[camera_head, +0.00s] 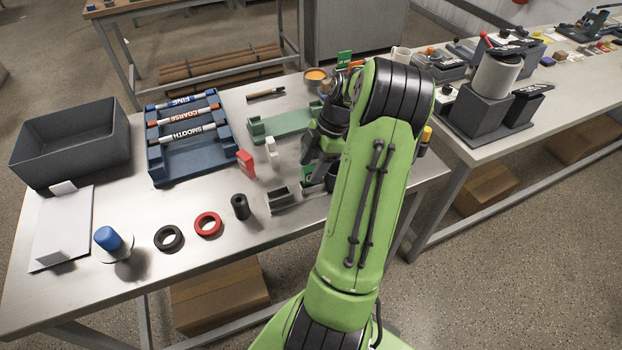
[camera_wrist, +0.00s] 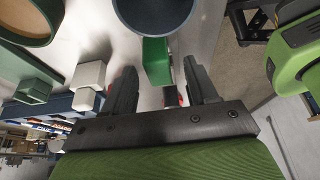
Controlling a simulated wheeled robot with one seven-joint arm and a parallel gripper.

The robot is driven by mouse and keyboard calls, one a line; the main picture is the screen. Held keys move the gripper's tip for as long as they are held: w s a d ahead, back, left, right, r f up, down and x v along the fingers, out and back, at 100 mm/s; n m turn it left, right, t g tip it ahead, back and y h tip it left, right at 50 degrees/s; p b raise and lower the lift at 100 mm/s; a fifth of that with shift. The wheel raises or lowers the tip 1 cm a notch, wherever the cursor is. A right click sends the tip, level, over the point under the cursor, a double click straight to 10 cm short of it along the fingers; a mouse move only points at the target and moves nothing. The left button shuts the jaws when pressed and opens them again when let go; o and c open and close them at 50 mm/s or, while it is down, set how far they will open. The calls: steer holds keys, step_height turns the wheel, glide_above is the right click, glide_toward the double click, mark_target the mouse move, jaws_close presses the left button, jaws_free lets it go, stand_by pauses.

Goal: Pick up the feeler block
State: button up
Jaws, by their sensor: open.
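A small green block (camera_wrist: 156,60) stands between and just beyond my fingertips in the wrist view, close to a dark blue cup. In the head view a green piece (camera_head: 307,173) shows under my gripper (camera_head: 313,160), partly hidden by it. I cannot read a label on it, so I cannot be sure it is the feeler block. A red block (camera_head: 245,164) with pale marking stands farther left. My gripper (camera_wrist: 160,78) is open, with nothing clearly held. The fingers appear on either side of the green block; contact cannot be told.
The dark blue cup (camera_wrist: 152,12) is close beyond the block. A white block (camera_wrist: 88,76) stands beside one finger. A small grey holder (camera_head: 283,198), a black cylinder (camera_head: 240,207) and a pale green stand (camera_head: 285,124) are nearby.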

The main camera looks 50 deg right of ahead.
steer(key=x, duration=0.3)
steer(key=shift+f, duration=0.15)
steer(key=shift+c, duration=0.3)
steer(key=c, duration=1)
